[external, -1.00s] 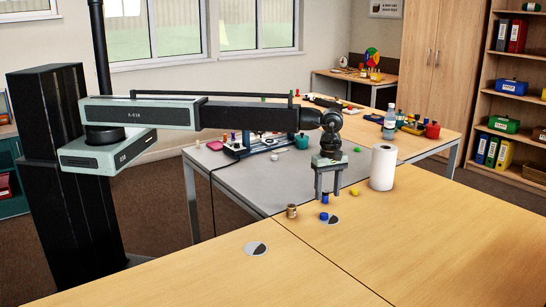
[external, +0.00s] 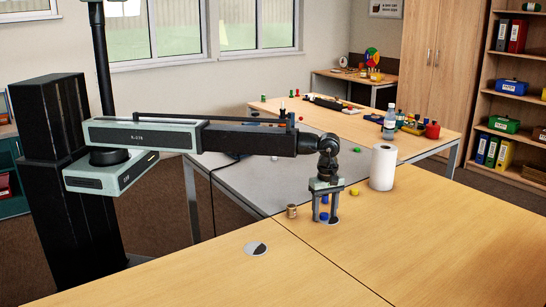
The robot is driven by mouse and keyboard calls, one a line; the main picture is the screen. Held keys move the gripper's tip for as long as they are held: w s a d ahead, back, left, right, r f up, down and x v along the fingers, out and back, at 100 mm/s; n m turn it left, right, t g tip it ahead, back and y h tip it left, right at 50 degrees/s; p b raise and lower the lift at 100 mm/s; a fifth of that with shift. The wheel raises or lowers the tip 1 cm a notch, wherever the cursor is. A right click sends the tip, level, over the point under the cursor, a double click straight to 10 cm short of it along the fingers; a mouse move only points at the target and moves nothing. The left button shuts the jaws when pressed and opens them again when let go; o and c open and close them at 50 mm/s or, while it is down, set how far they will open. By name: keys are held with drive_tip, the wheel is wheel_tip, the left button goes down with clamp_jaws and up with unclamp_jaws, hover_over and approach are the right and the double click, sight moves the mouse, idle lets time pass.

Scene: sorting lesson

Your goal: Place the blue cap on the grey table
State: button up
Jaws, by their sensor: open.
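My gripper (external: 325,219) is open and points down, low over the near wooden table. Two small blue objects show between its fingers in the picture: an upper one (external: 325,199) and a lower one (external: 324,216), near a black-and-white disc. I cannot tell for sure which is the blue cap, or whether a finger touches either. Nothing is visibly held. The grey table (external: 232,182) lies behind and to the left of my gripper, partly hidden by my arm.
A brown-labelled jar (external: 291,211) stands left of my gripper. A yellow piece (external: 354,192) and a white paper roll (external: 382,167) stand to its right. Another black-and-white disc (external: 256,249) lies nearer. The front of the wooden table (external: 400,255) is clear.

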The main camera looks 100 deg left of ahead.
sight(324, 214)
drive_tip(key=shift+r, duration=0.1)
clamp_jaws()
wheel_tip(324, 214, up, 10)
drive_tip(key=p, duration=1)
